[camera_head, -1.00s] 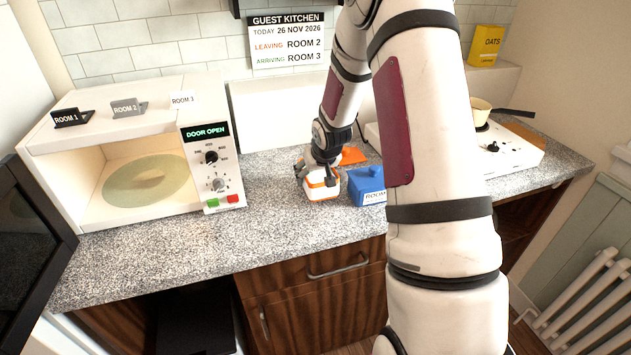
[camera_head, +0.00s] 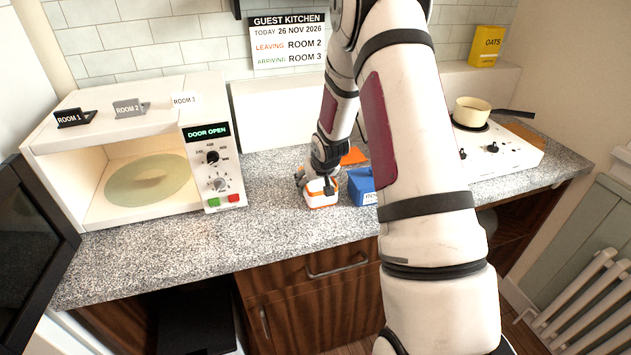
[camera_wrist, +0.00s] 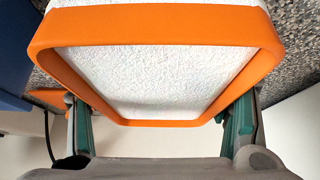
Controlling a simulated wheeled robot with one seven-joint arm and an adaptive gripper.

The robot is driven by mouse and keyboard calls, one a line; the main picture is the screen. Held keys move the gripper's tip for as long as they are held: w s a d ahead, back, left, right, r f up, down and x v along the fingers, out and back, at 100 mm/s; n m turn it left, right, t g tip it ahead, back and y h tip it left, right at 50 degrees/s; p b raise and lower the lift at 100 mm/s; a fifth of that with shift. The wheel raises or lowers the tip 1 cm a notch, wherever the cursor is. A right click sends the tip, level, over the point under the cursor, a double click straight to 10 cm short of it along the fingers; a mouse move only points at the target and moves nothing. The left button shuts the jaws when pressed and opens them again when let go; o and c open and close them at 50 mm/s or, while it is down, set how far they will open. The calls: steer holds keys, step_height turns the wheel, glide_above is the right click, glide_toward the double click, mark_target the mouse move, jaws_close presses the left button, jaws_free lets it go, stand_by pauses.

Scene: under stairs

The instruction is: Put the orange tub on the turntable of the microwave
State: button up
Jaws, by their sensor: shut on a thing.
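I cannot tell whether the tub touches the counter. The microwave (camera_head: 120,140) stands at left with its door open and its display reading DOOR OPEN. Its round turntable (camera_head: 148,180) is bare.
A blue tub (camera_head: 361,187) stands just right of the orange one, partly behind my arm. An orange flat piece (camera_head: 353,155) lies behind. The open microwave door (camera_head: 30,235) juts forward at left. The counter (camera_head: 190,245) before the microwave is clear. A hob with a pan (camera_head: 471,110) is at right.

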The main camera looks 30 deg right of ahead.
steer(key=o, duration=1.7)
steer(key=shift+f, duration=0.1)
